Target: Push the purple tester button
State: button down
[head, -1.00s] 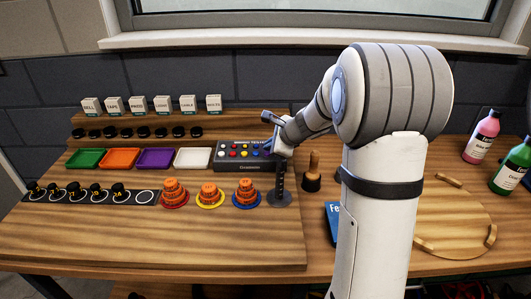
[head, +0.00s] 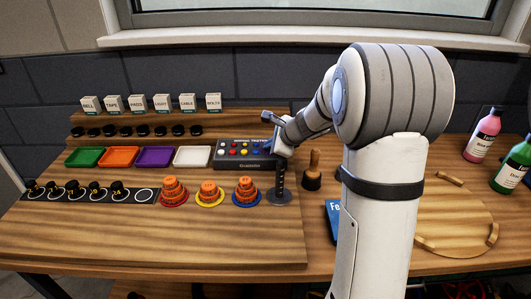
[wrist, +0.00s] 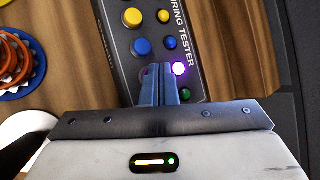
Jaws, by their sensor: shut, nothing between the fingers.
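The dark wiring tester (head: 230,163) lies on the bench in the head view. In the wrist view the tester (wrist: 195,15) shows a column of large buttons, with a yellow button (wrist: 133,17) and a blue button (wrist: 141,47), beside a column of small lamps. The purple lamp (wrist: 179,68) glows brightly. My gripper (wrist: 158,72) is shut and empty, its fingertips at the tester's face beside the lit lamp and past the blue button. The fingers hide the purple button. In the head view my gripper (head: 266,149) is at the tester's right end.
A dark post on a round base (head: 280,198) stands just right of the tester. A white tray (head: 192,157) is to its left. Orange stacks on coloured bases, including one on blue (head: 246,192), stand in front. A wooden-handled tool (head: 314,170) stands to the right.

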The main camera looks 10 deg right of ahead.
dwell(0.4)
jog(key=shift+r+p, duration=0.35)
notch_tip(320, 180, up, 6)
jog(key=p, duration=0.5)
dwell(0.5)
